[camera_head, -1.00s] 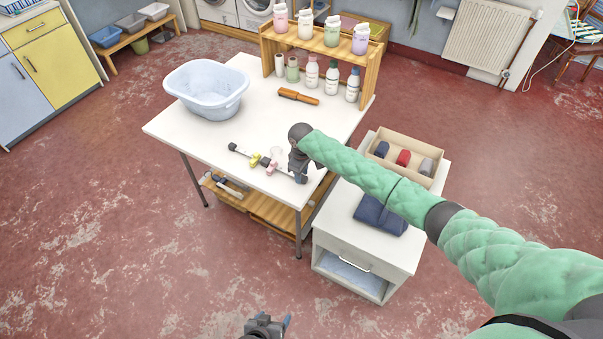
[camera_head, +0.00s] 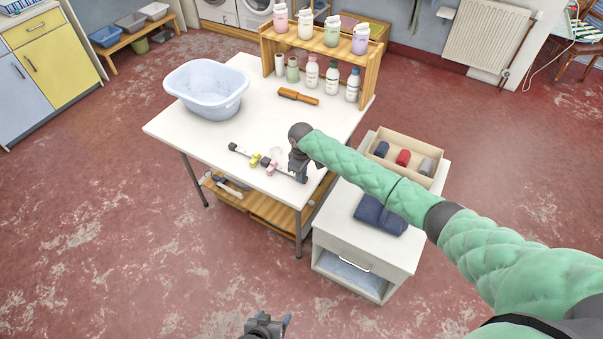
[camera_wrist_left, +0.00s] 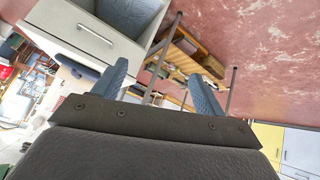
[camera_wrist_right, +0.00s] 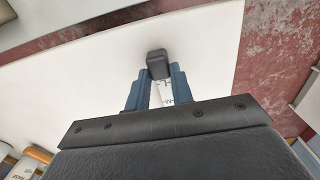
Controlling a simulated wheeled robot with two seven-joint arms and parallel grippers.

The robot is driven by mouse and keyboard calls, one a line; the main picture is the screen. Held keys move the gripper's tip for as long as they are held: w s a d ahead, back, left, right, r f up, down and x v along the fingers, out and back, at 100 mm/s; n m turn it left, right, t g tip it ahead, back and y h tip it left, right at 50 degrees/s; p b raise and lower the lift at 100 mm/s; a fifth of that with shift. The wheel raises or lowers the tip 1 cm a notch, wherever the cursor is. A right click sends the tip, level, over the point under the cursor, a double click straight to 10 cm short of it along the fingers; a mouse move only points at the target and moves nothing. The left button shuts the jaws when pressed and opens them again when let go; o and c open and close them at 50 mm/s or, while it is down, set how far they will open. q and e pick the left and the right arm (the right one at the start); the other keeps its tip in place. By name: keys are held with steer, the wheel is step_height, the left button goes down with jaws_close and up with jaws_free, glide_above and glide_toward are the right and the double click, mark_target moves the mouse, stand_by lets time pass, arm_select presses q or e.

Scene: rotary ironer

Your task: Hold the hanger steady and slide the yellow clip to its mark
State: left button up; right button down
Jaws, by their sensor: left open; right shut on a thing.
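The hanger (camera_head: 243,151) is a thin bar lying along the front part of the white table (camera_head: 210,135), with a dark block at its left end. The yellow clip (camera_head: 255,159) sits on the bar, left of a pink clip (camera_head: 271,166). My right gripper (camera_head: 299,177) is shut on the hanger's right end. In the right wrist view my right fingers (camera_wrist_right: 160,92) close around a white piece with dark marks and a dark end block (camera_wrist_right: 157,63). My left gripper (camera_head: 270,324) is open and empty, low in front of the table; its spread fingers (camera_wrist_left: 160,85) show in the left wrist view.
A pale blue basin (camera_head: 207,92), an orange-brown brush (camera_head: 298,96) and a wooden rack (camera_head: 368,80) with bottles stand farther back on the table. A white drawer unit (camera_head: 345,252) with folded dark cloth (camera_head: 381,215) is at the right. The table's left front is clear.

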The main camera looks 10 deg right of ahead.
mark_target(256, 154)
stand_by(0.4)
